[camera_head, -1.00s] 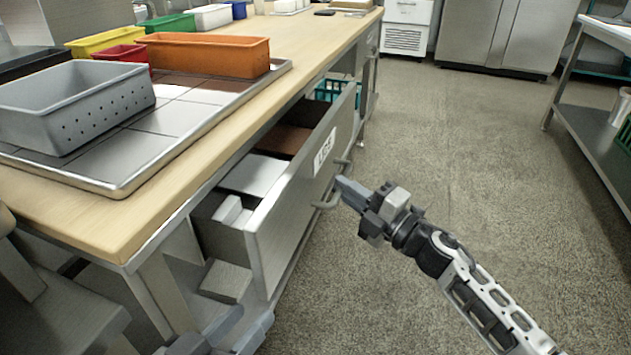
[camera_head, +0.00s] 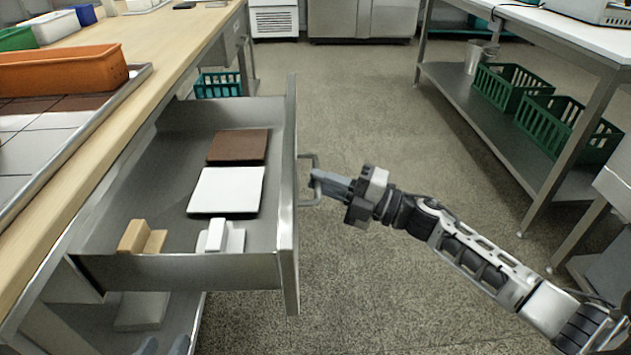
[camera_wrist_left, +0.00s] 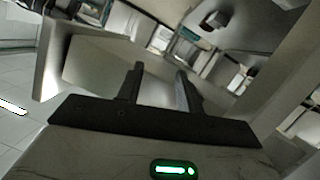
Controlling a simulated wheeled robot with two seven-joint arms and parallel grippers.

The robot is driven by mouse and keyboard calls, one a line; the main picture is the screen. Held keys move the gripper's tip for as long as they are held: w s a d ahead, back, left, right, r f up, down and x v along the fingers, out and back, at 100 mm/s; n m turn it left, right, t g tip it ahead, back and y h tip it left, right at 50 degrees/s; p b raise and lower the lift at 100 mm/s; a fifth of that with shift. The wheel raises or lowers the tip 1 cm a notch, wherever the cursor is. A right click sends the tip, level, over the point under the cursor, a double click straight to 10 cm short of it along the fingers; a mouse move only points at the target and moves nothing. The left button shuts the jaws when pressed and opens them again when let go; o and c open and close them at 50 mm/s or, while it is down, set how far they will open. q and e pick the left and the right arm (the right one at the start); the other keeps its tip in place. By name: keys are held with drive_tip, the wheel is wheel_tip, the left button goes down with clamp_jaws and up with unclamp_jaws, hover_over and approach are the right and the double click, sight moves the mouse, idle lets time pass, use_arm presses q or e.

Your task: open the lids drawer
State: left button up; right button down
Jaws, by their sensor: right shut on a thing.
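The lids drawer (camera_head: 180,271) stands pulled out far from under the worktop in the head view. Its front panel (camera_head: 289,220) faces right, and its label is out of sight. Inside lie a brown flat piece (camera_head: 239,146), a white flat piece (camera_head: 226,191), a tan stepped piece (camera_head: 142,238) and a white stepped piece (camera_head: 221,238). My right gripper (camera_head: 318,182) is shut on the drawer's handle (camera_head: 306,203). My left gripper (camera_head: 163,346) barely shows at the bottom edge, below the drawer; the left wrist view shows its fingers (camera_wrist_left: 160,85) apart with nothing between them.
The wooden worktop (camera_head: 165,45) carries an orange bin (camera_head: 65,72) on a tiled metal tray at left. A teal crate (camera_head: 218,85) is beyond the drawer. A steel shelf table (camera_head: 480,115) with green baskets (camera_head: 560,128) stands at right. The floor between is clear.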

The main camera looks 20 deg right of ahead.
use_arm(q)
drive_tip(key=shift+r, duration=0.2)
use_arm(e)
drive_tip(key=c, duration=1.5)
unclamp_jaws()
